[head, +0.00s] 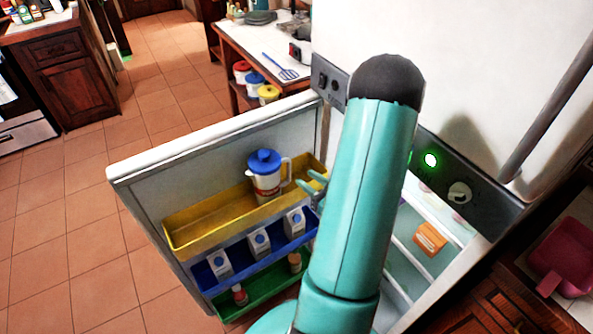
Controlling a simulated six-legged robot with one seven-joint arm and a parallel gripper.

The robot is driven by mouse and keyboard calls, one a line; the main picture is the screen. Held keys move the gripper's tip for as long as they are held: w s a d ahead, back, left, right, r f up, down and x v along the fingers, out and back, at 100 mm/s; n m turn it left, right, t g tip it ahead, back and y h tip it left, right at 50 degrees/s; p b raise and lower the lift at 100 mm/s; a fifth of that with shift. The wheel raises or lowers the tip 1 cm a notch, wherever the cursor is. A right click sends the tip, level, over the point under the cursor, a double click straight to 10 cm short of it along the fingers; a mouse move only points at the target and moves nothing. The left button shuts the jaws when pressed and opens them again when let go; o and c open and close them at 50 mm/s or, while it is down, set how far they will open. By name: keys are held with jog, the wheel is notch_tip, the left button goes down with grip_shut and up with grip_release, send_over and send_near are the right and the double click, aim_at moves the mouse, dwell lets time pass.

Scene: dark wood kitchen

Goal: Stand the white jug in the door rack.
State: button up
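The white jug (268,184) has a blue lid and a handle on its right side. It stands upright in the yellow door rack (195,231), the top rack on the inside of the open fridge door. My gripper (303,179) is just right of the jug, with its two teal fingers spread apart and pointing toward the handle. The fingers look empty and apart from the jug. The rest of my gripper is hidden behind my arm.
Below, a blue rack (240,257) holds white cartons, and a green rack (264,288) holds small jars. An orange box (429,239) sits inside the fridge. A side table (262,43) stands behind the door (140,178). Tiled floor at left is clear.

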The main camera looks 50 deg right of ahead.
jog(key=shift+s+a, duration=0.15)
jog(key=shift+s, duration=1.6)
